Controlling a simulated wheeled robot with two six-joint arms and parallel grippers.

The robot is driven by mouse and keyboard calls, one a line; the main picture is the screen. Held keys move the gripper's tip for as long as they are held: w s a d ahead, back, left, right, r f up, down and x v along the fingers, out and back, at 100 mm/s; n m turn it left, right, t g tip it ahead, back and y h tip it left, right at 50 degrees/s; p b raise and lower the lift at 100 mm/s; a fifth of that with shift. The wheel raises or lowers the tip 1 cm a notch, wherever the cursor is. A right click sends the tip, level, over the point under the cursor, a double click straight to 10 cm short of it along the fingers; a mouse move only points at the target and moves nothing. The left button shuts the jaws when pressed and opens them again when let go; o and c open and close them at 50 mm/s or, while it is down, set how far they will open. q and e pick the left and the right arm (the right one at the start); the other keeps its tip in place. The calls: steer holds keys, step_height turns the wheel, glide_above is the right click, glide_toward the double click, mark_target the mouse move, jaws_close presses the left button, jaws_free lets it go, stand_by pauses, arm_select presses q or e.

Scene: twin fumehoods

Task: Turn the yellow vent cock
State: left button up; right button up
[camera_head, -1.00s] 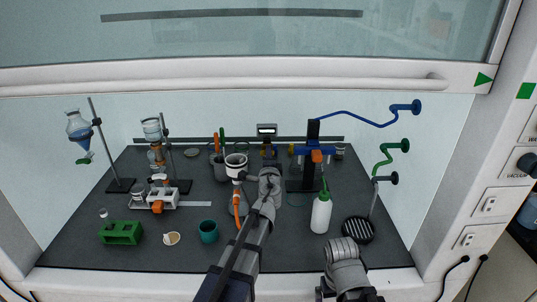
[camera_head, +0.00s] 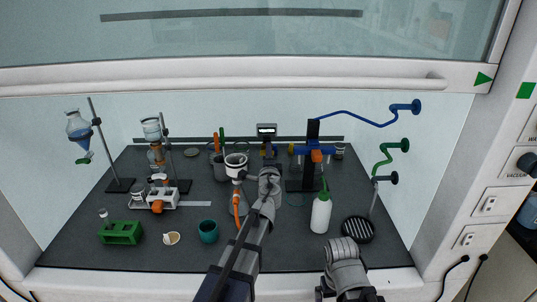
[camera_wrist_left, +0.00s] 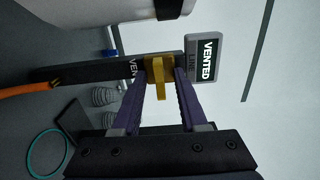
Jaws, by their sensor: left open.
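The yellow vent cock (camera_wrist_left: 158,70) sits on a dark bar lettered "VEN…" in the left wrist view, its handle pointing down in that picture. My left gripper (camera_wrist_left: 160,78) is open, with its two purple fingers on either side of the cock. I cannot tell whether they touch it. In the head view my left gripper (camera_head: 269,154) is at the back middle of the bench, and my arm mostly hides the cock. A small grey display (camera_wrist_left: 203,57) beside the bar reads "VENTED"; it also shows in the head view (camera_head: 266,130).
A white vessel with an orange hose (camera_head: 236,205) stands just left of my left arm. A dark stand with a blue clamp (camera_head: 312,155) and a white wash bottle (camera_head: 320,214) stand to the right. Glassware stands and a green rack (camera_head: 120,233) are at left.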

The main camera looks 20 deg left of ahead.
arm_select(q)
steer(key=v, duration=0.7)
steer(key=shift+s, duration=0.4)
steer(key=shift+d, duration=0.1)
